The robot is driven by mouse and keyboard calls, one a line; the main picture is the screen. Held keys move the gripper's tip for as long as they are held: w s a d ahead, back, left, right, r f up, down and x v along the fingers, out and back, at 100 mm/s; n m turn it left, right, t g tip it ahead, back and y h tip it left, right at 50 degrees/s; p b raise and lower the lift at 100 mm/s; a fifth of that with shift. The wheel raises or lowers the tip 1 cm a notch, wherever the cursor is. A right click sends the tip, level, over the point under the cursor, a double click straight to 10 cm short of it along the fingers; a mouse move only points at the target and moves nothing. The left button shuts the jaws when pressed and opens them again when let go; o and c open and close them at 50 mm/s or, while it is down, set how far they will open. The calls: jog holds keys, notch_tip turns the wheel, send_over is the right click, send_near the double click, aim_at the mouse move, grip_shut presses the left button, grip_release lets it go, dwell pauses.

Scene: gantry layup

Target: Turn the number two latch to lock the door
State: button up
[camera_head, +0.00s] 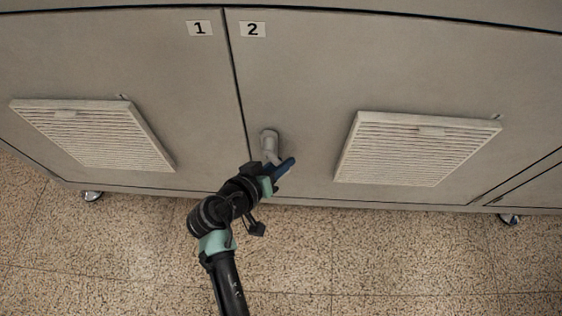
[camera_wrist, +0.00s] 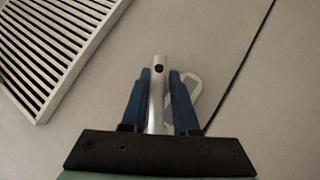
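The number two latch (camera_head: 269,143) is a light grey handle with a rounded plate on the door marked 2 (camera_head: 310,60), close to the seam with the door marked 1. In the wrist view its metal lever (camera_wrist: 157,92) stands between the two blue fingers of my gripper (camera_wrist: 158,88), and its oval plate (camera_wrist: 187,92) shows behind the right finger. My gripper also shows in the head view (camera_head: 279,172), at the lower end of the latch. The fingers lie close along both sides of the lever and appear shut on it. Part of the lever is hidden by my gripper in the head view.
A louvred vent (camera_head: 415,150) is on the door to the right of the latch, and another vent (camera_head: 92,135) is on door 1. Labels 1 (camera_head: 199,28) and 2 (camera_head: 252,29) flank the seam. The speckled floor (camera_head: 400,260) in front is clear.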

jog(key=shift+o, duration=1.3)
jog(key=p+v, duration=0.4)
jog(key=v, duration=0.9)
jog(key=shift+p, duration=0.35)
jog(key=shift+c, duration=0.2)
